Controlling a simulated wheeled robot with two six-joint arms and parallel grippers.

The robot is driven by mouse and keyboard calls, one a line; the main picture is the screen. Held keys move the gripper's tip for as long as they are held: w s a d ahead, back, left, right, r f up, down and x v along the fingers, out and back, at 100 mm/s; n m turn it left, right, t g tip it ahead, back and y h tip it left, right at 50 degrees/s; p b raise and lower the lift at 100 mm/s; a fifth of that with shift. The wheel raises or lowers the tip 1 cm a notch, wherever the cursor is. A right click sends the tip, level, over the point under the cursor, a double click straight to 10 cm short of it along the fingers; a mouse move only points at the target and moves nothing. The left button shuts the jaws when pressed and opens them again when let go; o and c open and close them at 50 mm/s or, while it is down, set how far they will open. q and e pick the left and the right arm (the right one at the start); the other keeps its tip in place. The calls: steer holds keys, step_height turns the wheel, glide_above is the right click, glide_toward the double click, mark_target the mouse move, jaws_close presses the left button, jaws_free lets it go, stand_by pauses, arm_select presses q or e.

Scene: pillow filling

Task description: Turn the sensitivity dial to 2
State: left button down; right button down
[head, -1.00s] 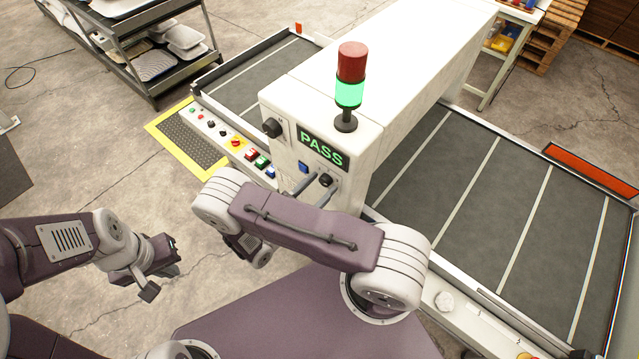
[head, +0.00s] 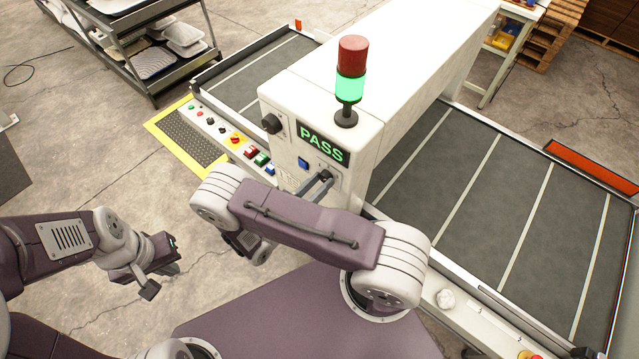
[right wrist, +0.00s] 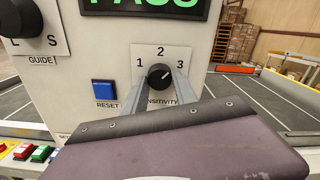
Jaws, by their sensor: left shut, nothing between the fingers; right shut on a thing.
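The sensitivity dial (right wrist: 159,74) is a round black knob on the machine's white end panel, with 1, 2 and 3 printed around it. Its pale mark appears to point up and right, toward the 3. My right gripper (right wrist: 161,80) is shut on the dial, one grey finger on each side; the fingers cover part of the "SENSITIVITY" label. In the head view my right gripper (head: 322,179) is at the panel and mostly hides the dial. My left gripper (head: 161,268) is shut and empty, low on the left, away from the machine.
A blue reset button (right wrist: 104,90) is left of the dial, and the guide knob (head: 271,124) is farther left. The display (head: 322,143) reads PASS, and the stack light (head: 349,92) glows green. A button strip (head: 235,139) runs along the left conveyor. Open floor lies around my left gripper.

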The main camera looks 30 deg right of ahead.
steer(key=n, duration=0.4)
steer(key=shift+n+b, duration=0.3)
steer(key=shift+b, duration=0.05)
steer(key=shift+n, duration=2.2)
steer(key=c, duration=1)
jaws_free()
